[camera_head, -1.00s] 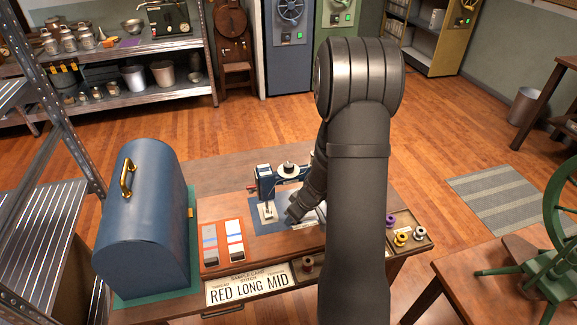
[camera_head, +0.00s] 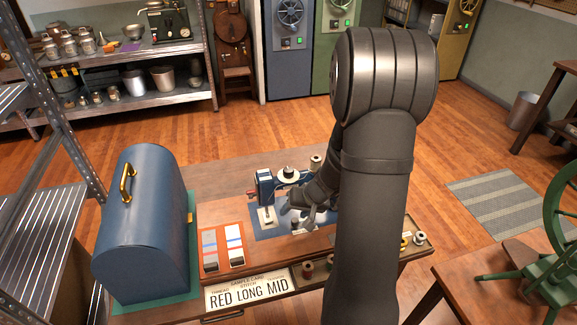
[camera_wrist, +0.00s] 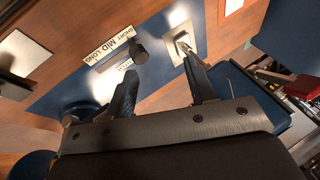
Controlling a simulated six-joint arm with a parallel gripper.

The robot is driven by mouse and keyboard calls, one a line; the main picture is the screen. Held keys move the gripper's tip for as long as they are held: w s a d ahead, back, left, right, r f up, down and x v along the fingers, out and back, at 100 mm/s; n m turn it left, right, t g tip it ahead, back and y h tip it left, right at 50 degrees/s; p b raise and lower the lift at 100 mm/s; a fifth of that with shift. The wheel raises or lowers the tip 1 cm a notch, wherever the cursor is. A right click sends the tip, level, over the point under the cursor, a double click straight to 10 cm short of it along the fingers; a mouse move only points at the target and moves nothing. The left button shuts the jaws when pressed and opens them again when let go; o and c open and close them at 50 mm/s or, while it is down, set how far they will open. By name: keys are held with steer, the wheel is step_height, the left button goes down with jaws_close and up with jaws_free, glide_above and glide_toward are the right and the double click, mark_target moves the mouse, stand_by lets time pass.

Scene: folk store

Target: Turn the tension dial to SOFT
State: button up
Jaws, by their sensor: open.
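In the wrist view my gripper (camera_wrist: 160,70) is open, with nothing between the fingers. A black knob (camera_wrist: 140,53) beside a plate (camera_wrist: 110,47) reading SHORT, MID, LONG lies just beyond the fingertips. A metal foot on a pale plate (camera_wrist: 182,42) is near the right fingertip. A shiny round part (camera_wrist: 80,108) is by the left finger. I cannot make out a SOFT mark.
A blue domed case (camera_head: 145,230) stands left on a green mat. Sample cards (camera_head: 222,248) and a sign (camera_head: 246,291) reading RED LONG MID lie in front of the machine. Spools (camera_head: 306,270) sit in a tray on the right, partly behind my arm.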

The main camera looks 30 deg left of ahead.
step_height(320, 180, up, 11)
steer(key=s+a+m+g+y, duration=0.1)
steer(key=m+y, duration=0.1)
steer(key=m, duration=0.7)
step_height(320, 180, up, 17)
steer(key=h, duration=0.8)
glide_above(289, 169)
steer(key=shift+t, duration=0.4)
step_height(289, 169, down, 17)
steer(key=shift+r, duration=0.1)
steer(key=shift+c, duration=0.4)
steer(key=c, duration=0.9)
